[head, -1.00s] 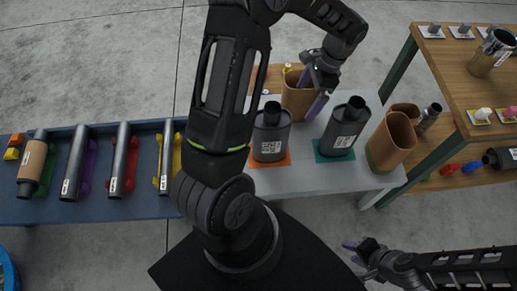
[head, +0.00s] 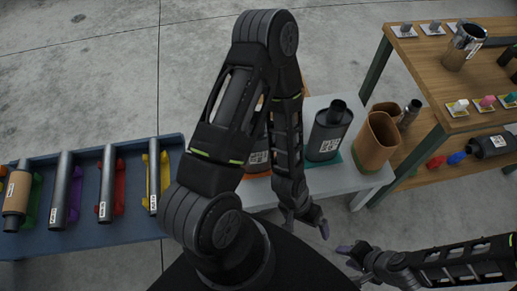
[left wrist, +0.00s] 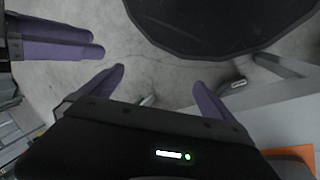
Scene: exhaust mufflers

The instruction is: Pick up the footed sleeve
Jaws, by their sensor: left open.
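The brown sleeve-like piece (head: 376,143) stands upright at the right end of the grey table, with a green rim showing at its base; I take it for the footed sleeve, but its foot is not clear. My left gripper (head: 311,222) is open and empty in front of the table's near edge, below and left of the sleeve. Its two purple fingers show spread in the left wrist view (left wrist: 160,85), over bare floor. My right gripper (head: 347,257) is open and empty at the lower middle; its fingers also show in the left wrist view (left wrist: 65,42).
A dark muffler (head: 328,132) stands left of the sleeve; another (head: 258,155) is partly behind my left arm. A wooden shelf (head: 432,70) stands right. A blue bench (head: 85,238) with several tubes lies left.

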